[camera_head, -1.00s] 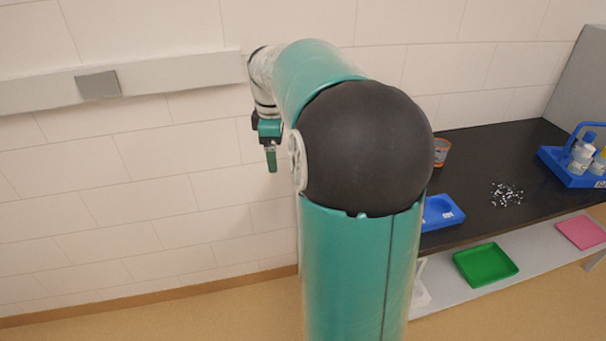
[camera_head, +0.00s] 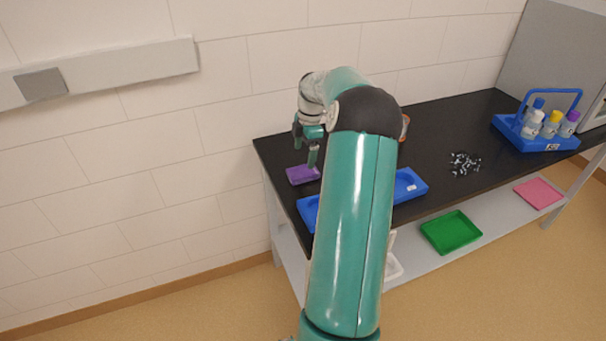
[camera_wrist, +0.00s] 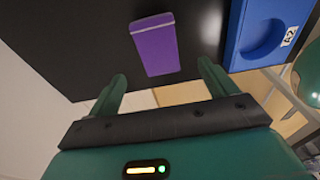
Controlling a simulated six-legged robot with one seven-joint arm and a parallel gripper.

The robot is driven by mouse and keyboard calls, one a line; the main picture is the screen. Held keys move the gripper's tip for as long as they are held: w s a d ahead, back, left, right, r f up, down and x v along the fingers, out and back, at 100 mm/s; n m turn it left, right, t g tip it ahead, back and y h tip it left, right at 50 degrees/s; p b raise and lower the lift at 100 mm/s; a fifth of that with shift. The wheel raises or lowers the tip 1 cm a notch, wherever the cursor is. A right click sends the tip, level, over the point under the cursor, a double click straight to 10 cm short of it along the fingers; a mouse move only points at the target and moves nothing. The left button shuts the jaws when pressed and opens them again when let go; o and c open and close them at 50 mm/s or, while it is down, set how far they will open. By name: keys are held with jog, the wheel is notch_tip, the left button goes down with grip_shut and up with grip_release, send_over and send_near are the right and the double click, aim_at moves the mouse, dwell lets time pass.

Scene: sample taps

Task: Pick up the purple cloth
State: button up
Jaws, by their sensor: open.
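The purple cloth (camera_head: 302,174) is a small folded rectangle lying flat on the black bench top near its left end. In the wrist view the cloth (camera_wrist: 156,46) lies ahead of the fingers, roughly centred between them. My gripper (camera_head: 311,150) hangs above and just beside the cloth in the head view. In the wrist view my gripper (camera_wrist: 160,88) has its two green fingers spread wide apart with nothing between them. The cloth appears apart from the fingers.
A blue tray (camera_head: 409,186) lies right of the cloth, partly behind my arm; a blue tray labelled A-2 (camera_wrist: 240,50) shows in the wrist view. Dark small pieces (camera_head: 464,163) and a blue bottle carrier (camera_head: 536,141) stand further right. Green (camera_head: 451,233) and pink (camera_head: 539,193) trays lie on the lower shelf.

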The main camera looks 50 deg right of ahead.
aim_at(302, 171)
notch_tip(302, 171, down, 7)
jog(key=shift+w+a+f, duration=0.1)
jog(key=shift+w+a, duration=0.05)
jog(key=c, duration=1.2)
jog(key=shift+o, duration=0.2)
jog(key=shift+r, duration=0.75)
jog(key=s+a+r, duration=0.3)
jog(key=s+r, duration=0.2)
jog(key=s, duration=0.1)
jog(key=s+a+r, duration=0.2)
jog(key=s+r, duration=0.4)
jog(key=shift+s+a+r, duration=0.3)
jog(key=shift+s+a, duration=0.1)
